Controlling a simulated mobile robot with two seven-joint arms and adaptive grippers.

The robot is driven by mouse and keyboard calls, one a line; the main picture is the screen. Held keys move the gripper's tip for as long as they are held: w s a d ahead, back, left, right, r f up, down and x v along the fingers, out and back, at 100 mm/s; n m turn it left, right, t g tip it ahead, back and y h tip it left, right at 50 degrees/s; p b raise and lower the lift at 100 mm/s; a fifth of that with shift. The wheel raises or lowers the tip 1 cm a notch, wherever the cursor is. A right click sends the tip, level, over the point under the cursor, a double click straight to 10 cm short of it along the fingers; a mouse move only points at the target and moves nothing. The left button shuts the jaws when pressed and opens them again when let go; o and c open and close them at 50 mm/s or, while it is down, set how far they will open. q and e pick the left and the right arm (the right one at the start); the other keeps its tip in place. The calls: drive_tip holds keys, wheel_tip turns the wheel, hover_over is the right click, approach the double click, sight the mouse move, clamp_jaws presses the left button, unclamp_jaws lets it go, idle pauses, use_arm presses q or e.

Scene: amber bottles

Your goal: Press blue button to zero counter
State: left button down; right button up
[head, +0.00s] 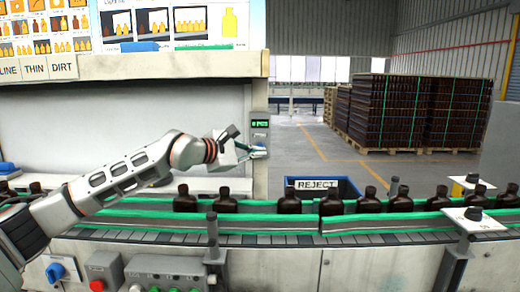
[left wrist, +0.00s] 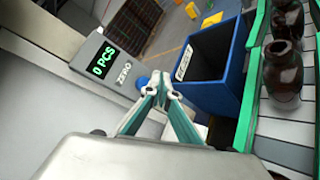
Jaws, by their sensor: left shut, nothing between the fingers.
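The counter (head: 260,124) is a grey box on the post, with a green display. In the left wrist view its display (left wrist: 104,62) reads "0 PCS", with the word "ZERO" below it. The blue button (left wrist: 141,82) shows just past the "ZERO" label, partly behind my fingertips. My left gripper (head: 254,152) is shut and empty, just below the counter's display. In the left wrist view its fingertips (left wrist: 161,84) are together right beside the blue button; I cannot tell whether they touch it. My right gripper is not in view.
A conveyor (head: 270,222) with green rails carries several amber bottles in front of the post. A blue reject bin (head: 348,186) stands behind it, right of my left gripper. Stacked bottle pallets (head: 400,110) stand at the back right. A control panel (head: 165,270) sits at the front.

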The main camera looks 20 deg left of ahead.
use_arm(q)
drive_tip(key=shift+s+d, duration=0.25)
drive_tip(key=shift+s, duration=0.75)
drive_tip(key=shift+s+d, duration=0.25)
drive_tip(key=shift+s, duration=0.7)
